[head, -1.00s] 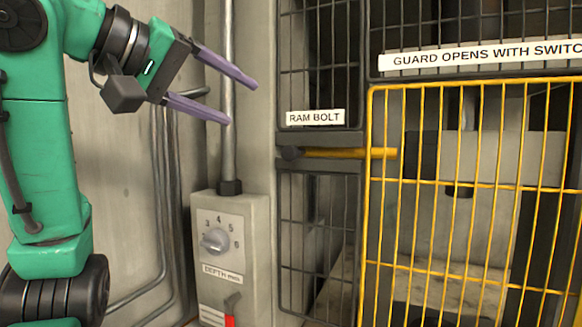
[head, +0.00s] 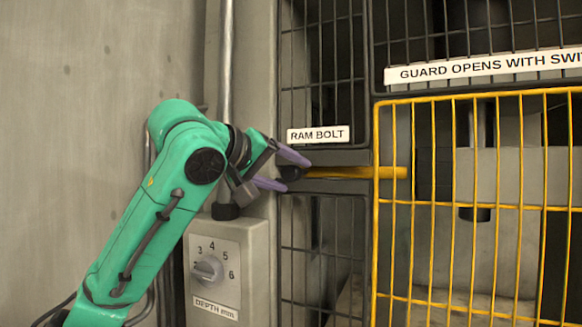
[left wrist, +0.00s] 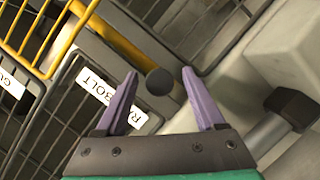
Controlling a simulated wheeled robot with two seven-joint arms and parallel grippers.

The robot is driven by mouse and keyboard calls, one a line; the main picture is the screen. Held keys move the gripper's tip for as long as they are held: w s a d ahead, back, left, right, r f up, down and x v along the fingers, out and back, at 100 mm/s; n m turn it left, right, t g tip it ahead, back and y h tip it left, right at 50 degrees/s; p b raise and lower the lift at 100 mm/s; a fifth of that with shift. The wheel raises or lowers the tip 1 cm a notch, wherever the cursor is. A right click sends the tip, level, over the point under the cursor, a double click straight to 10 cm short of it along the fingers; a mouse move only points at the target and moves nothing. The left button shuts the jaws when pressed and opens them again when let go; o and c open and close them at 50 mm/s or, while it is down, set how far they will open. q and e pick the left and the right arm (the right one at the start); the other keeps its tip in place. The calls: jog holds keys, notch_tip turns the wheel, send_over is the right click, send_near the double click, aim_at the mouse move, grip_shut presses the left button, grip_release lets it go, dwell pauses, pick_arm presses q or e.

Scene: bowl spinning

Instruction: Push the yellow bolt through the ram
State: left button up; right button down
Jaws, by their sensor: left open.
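The yellow bolt (head: 345,173) lies level under the "RAM BOLT" label (head: 318,135) in the head view. Its dark round knob (head: 290,173) is at the left end, and its right end reaches the yellow guard. My left gripper (head: 298,172) is open, with its purple fingers above and below the knob. In the left wrist view the knob (left wrist: 159,81) shows between the open fingertips (left wrist: 158,76); I cannot tell whether they touch it. The grey ram block (head: 500,175) stands behind the yellow guard bars. My right gripper is not in view.
The yellow guard (head: 470,206) fills the right side, under a "GUARD OPENS WITH SWITCH" sign (head: 490,68). Dark mesh panels (head: 322,250) lie above and below the bolt. A grey depth dial box (head: 225,262) and vertical pipe (head: 226,100) stand close to my left arm.

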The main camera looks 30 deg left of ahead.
pick_arm(q)
jog(key=shift+w+d+f, duration=0.1)
jog(key=shift+w+d, duration=0.05)
jog(key=shift+w, duration=0.3)
grip_shut()
jog(key=shift+f, duration=0.15)
dwell(1.0)
